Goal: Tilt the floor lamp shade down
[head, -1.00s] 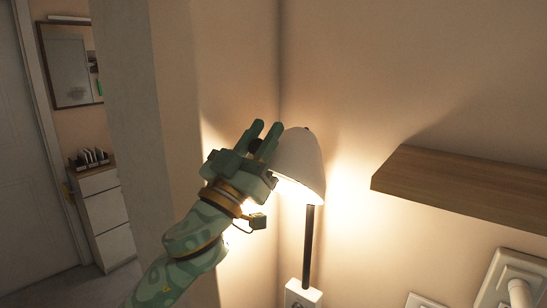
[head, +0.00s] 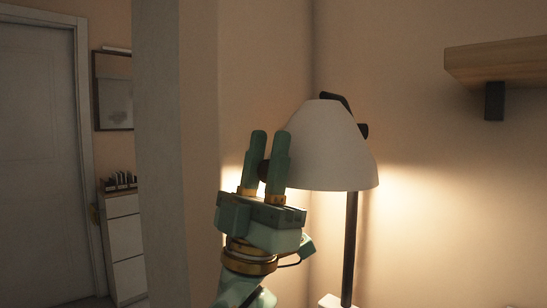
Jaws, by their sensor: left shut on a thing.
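The floor lamp's white dome shade (head: 322,150) is lit, and its open rim faces down, nearly level. Its dark pole (head: 350,240) runs down below it, with dark bracket parts at its back right. My left gripper (head: 268,145) is at the shade's left side, fingers pointing up. Its fingers are closed around a small dark knob (head: 264,171) beside the shade, which they partly hide. The join between knob and shade is hidden. My right gripper is out of view.
A wooden shelf (head: 500,62) with a dark bracket is on the wall at the upper right. A pale wall edge (head: 175,150) stands to the left of my arm. Further left are a white drawer unit (head: 125,240) and a door (head: 40,150).

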